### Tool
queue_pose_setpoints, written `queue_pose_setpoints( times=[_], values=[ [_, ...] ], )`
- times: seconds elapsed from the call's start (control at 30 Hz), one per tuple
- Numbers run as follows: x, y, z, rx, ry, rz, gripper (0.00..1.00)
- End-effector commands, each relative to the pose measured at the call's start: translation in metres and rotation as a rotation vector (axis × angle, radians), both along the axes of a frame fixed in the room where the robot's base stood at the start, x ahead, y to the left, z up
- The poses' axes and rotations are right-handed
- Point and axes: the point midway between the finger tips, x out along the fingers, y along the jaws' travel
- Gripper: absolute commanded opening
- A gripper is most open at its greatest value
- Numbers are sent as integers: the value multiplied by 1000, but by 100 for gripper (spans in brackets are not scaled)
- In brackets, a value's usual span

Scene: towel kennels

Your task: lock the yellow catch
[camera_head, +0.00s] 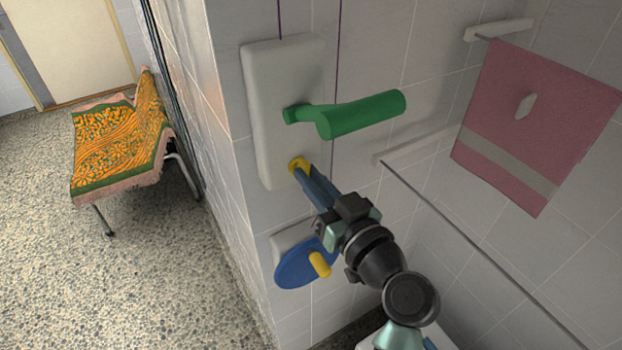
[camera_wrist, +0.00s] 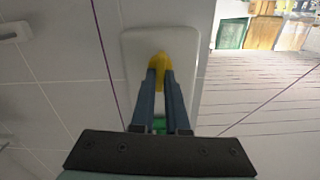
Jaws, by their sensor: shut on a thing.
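The yellow catch (camera_head: 298,164) sits on the lower part of a white plate (camera_head: 268,110) on the tiled wall. My gripper (camera_head: 302,172) reaches up to it from the lower right and is shut on it. In the wrist view the yellow catch (camera_wrist: 160,62) shows between and just beyond the two blue fingertips (camera_wrist: 160,74), on the white plate (camera_wrist: 190,45). The fingers hide part of the catch, so I cannot tell its exact turn. A green lever handle (camera_head: 350,113) sticks out of the plate above the catch; a bit of green shows between the fingers in the wrist view.
A blue disc (camera_head: 300,265) with a yellow knob (camera_head: 320,264) is mounted below the plate, close to my arm. A pink towel (camera_head: 535,125) hangs at right above a rail (camera_head: 470,255). A cloth-covered bench (camera_head: 120,145) stands on open floor at left.

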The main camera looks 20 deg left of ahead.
Motion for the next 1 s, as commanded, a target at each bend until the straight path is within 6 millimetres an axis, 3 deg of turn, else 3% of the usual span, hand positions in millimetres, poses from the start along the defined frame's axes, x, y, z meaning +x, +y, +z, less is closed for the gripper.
queue_pose_setpoints(
  times=[1.0],
  values=[
    [3, -2, -1, 576, 741, 0, 0]
  ],
)
